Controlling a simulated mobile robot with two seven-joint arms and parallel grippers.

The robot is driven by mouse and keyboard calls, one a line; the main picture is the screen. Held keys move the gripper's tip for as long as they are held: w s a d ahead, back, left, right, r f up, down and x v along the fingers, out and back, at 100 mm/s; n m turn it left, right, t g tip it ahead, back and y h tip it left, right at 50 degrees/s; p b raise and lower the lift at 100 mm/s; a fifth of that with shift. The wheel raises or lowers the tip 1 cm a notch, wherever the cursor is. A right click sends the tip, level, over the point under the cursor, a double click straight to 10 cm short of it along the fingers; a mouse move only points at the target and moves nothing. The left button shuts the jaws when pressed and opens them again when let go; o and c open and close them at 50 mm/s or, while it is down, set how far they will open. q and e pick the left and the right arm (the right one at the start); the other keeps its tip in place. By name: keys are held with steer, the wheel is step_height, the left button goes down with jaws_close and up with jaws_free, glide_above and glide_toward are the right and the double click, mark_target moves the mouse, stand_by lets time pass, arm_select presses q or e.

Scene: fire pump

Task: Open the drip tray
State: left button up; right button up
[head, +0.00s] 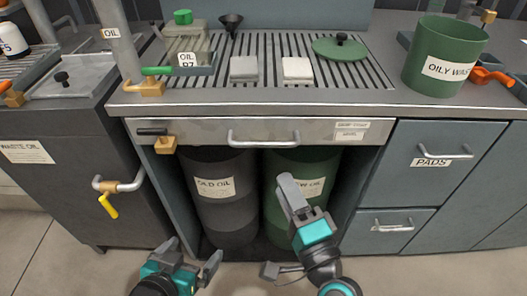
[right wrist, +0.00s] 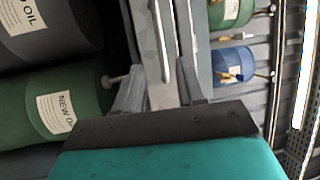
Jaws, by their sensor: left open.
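The drip tray (head: 210,130) is a shallow metal drawer front under the grated worktop. It looks closed, flush beneath the counter edge. Its bar handle (head: 264,138) is in the middle and uncovered. My right gripper (head: 277,226) is open, below the handle and in front of the green drum; nothing shows held. In the right wrist view its fingers (right wrist: 158,90) stand apart, with a pale metal strip beyond them; I cannot tell if that is the tray or its handle. My left gripper (head: 192,256) is open and empty, low at the front, away from the tray.
An old oil drum (head: 222,190) and a green new oil drum (head: 316,165) stand below the tray. A black-handled brass valve (head: 164,144) sits at the tray's left. A pads drawer (head: 445,150) is at right. Brass-and-yellow tap (head: 107,204) projects at left.

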steer(key=x, duration=1)
steer(key=shift+w, duration=0.2)
steer(key=shift+a, duration=0.15)
jaws_close()
